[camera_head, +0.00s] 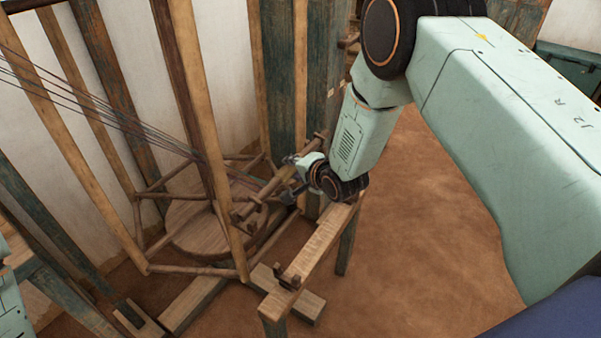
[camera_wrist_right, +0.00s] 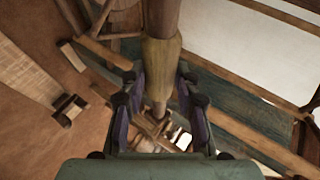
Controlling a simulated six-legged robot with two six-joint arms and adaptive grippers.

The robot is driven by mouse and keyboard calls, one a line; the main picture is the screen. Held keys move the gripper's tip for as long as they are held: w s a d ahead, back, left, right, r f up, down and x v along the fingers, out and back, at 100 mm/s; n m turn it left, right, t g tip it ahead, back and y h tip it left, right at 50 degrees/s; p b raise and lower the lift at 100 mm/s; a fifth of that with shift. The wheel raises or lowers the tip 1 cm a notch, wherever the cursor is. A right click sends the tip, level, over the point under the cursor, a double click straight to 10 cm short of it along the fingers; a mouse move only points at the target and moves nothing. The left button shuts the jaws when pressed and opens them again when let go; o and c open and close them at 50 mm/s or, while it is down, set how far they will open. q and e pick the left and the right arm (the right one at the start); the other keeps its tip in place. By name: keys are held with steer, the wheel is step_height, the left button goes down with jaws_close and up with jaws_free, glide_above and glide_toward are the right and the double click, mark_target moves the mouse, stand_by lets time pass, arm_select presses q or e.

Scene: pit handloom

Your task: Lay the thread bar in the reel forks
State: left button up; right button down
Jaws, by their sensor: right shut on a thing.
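The thread bar (camera_head: 250,206) is a brown wooden rod, slanting beside the round wooden reel base in the head view. My right gripper (camera_head: 291,188) is around the bar and shut on it. In the right wrist view the bar (camera_wrist_right: 161,62) comes down between the two fingers of the gripper (camera_wrist_right: 160,108), with a paler, thicker section above them. A small wooden reel fork (camera_head: 289,278) stands on the near part of a narrow bench; it also shows in the right wrist view (camera_wrist_right: 68,109), apart from the bar. Any far fork is hidden by my right arm. My left gripper is out of view.
The narrow bench (camera_head: 318,240) stands just right of the bar. Slanted loom posts (camera_head: 205,130) and taut dark threads (camera_head: 95,102) crowd the left. A round wooden platform (camera_head: 200,235) lies below. Bare earth floor (camera_head: 420,250) is open on the right.

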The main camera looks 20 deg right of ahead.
steer(key=shift+w+a+f+b, duration=0.1)
steer(key=shift+w+a+b, duration=0.45)
steer(key=shift+w+a, duration=0.3)
steer(key=shift+w+d+f+b, duration=0.1)
steer(key=shift+f+b, duration=1.55)
steer(key=shift+f, duration=0.8)
steer(key=c, duration=0.9)
jaws_free()
steer(key=v, duration=1.2)
steer(key=s+f+n+g, duration=0.4)
steer(key=s+f, duration=0.2)
steer(key=s, duration=0.6)
steer(key=s+d+f+n+g+h, duration=0.1)
steer(key=s+f+n+g, duration=0.3)
steer(key=s, duration=0.9)
steer(key=s+f+n+g+h, duration=0.1)
steer(key=s+f+n+g, duration=0.2)
steer(key=s+f, duration=0.5)
steer(key=s+n, duration=0.1)
steer(key=s, duration=0.3)
steer(key=shift+s+d+g, duration=0.3)
steer(key=shift+s+g, duration=0.05)
steer(key=shift+g, duration=0.05)
